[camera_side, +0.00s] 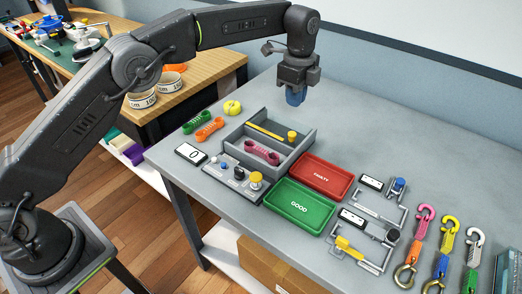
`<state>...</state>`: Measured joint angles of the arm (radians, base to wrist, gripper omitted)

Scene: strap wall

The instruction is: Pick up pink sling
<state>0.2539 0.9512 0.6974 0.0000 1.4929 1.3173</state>
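A pink sling (262,152) lies in the front compartment of a grey divided tray (310,137) on the workbench. It looks like a bundled strap with wider ends. My gripper (296,97), with blue fingertips, hangs pointing down above the bench, behind and to the right of the tray. It is well apart from the pink sling. The gap between its fingers is too small to make out, and I see no object held in it.
Green (198,122) and orange (210,129) slings lie left of the tray. A red FAULTY tray (321,165) and green GOOD tray (299,226) are to its right. Fixtures and several hooked straps, one with a pink hook (425,219), lie further right. The rear bench is clear.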

